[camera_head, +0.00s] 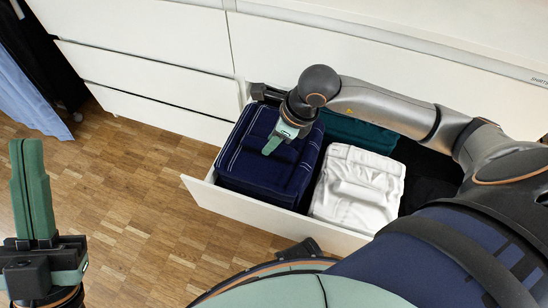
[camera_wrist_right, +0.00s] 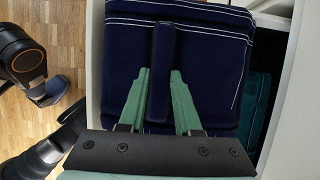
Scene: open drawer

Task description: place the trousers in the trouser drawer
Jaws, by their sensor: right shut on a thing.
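The folded navy trousers (camera_head: 265,170) with pale stitching lie in the left part of the open drawer (camera_head: 235,208). They also fill the upper middle of the right wrist view (camera_wrist_right: 215,60). My right gripper (camera_head: 272,147) reaches down onto them from above. In the right wrist view its green fingers (camera_wrist_right: 160,78) are shut on a raised navy fold of the trousers, one finger on each side. The trousers' underside is hidden. My left gripper (camera_head: 35,190) is at the lower left of the head view, away from the drawer, with its fingers together and empty.
White folded clothing (camera_head: 360,185) lies right of the navy trousers, teal clothing (camera_head: 360,132) behind it, and black clothing (camera_head: 425,172) further right, partly behind my arm. Closed white drawers (camera_head: 150,85) are at the left. Blue cloth (camera_head: 28,90) hangs far left. The wooden floor (camera_head: 130,200) is clear.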

